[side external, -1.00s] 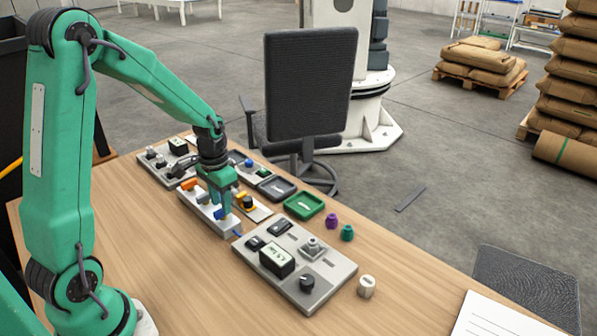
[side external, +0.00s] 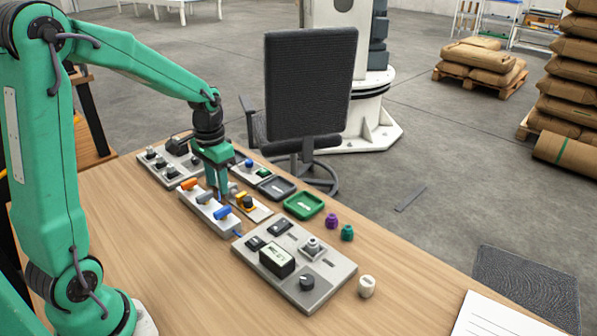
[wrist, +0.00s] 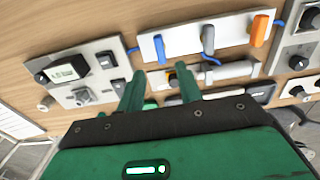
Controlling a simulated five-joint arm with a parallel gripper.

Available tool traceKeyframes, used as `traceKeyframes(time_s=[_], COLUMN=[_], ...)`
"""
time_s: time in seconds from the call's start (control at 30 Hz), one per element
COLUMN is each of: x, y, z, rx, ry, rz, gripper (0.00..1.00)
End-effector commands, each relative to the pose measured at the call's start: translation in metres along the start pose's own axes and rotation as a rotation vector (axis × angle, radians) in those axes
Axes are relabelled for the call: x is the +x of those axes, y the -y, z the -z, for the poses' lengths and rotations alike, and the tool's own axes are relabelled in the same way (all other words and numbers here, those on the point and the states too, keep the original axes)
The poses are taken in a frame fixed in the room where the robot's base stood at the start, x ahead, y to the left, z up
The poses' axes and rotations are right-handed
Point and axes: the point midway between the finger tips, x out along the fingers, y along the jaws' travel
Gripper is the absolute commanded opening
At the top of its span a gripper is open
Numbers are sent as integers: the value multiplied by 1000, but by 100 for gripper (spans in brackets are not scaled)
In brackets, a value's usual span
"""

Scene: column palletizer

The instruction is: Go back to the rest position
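My gripper (side external: 215,182) hangs pointing down, a little above the white switch block. In the wrist view its two green fingers (wrist: 160,88) stand apart with nothing held between them. The switch block (wrist: 183,41) carries an orange lever (side external: 188,185), a middle lever (wrist: 208,40) and a blue lever (side external: 222,212). The fingers appear clear of the levers. A light plate with a yellow and black knob (side external: 246,202) lies just behind the block and shows partly between and beyond the fingers in the wrist view.
A grey control panel (side external: 325,262) with a display stands at the front right, another (side external: 160,172) at the back left. Green (side external: 303,205) and dark (side external: 277,188) trays, purple (side external: 331,221) and green (side external: 347,233) knobs and a white knob (side external: 366,286) lie nearby. The front left tabletop is clear.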

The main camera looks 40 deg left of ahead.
Motion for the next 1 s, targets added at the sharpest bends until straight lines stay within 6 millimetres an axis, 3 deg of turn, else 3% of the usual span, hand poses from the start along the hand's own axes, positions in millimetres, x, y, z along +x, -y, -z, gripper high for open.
traceKeyframes(time_s=[0.37, 0.7, 1.0], x=[-34, -79, -105], y=[-25, -65, -94], z=[-14, -47, -84], rx=[5, 10, 14], ry=[-79, -214, -335], rz=[22, 38, 32], gripper=[35, 35, 35])
